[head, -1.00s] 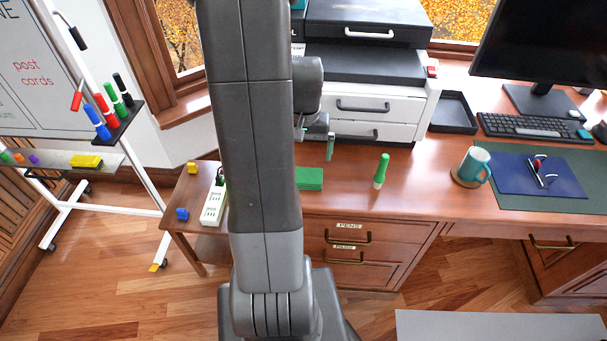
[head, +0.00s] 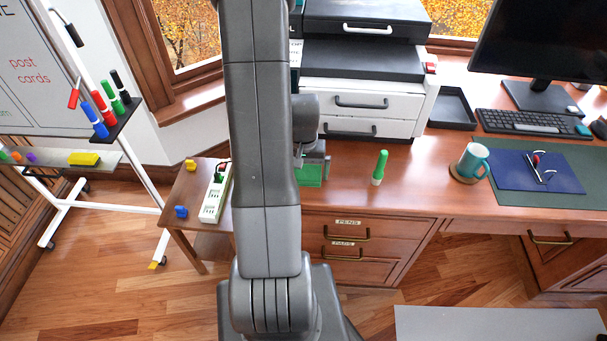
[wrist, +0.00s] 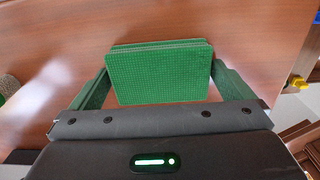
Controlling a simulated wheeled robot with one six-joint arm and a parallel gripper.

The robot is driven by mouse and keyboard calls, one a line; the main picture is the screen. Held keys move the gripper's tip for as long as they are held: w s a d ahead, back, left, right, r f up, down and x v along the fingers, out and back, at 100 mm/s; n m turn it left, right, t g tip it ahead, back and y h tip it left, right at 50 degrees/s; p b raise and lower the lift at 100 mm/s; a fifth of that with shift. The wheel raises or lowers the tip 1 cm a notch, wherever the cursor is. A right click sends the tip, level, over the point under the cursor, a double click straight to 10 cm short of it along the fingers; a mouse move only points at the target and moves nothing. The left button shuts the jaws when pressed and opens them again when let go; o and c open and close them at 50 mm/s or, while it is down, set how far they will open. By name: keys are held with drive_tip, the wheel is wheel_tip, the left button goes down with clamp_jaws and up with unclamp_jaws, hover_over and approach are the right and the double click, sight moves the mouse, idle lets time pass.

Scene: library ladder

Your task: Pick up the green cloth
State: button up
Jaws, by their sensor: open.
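The green cloth (wrist: 160,72) is a folded, textured pad lying flat on the wooden desk. In the wrist view my gripper (wrist: 160,85) is open, with one green finger on each side of the cloth. The cloth lies between the fingers, close to both; I cannot tell whether they touch it. In the head view the cloth (head: 310,174) is partly hidden by my gripper (head: 312,168), which is low over it at the desk's left part.
A green marker (head: 379,168) stands upright to the right of the cloth. A teal mug (head: 472,162) is farther right. A white drawer unit (head: 372,105) stands close behind. A power strip (head: 213,195) lies on the side table to the left. The desk between cloth and marker is clear.

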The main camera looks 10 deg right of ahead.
drive_tip(key=c, duration=0.8)
drive_tip(key=shift+o, duration=0.2)
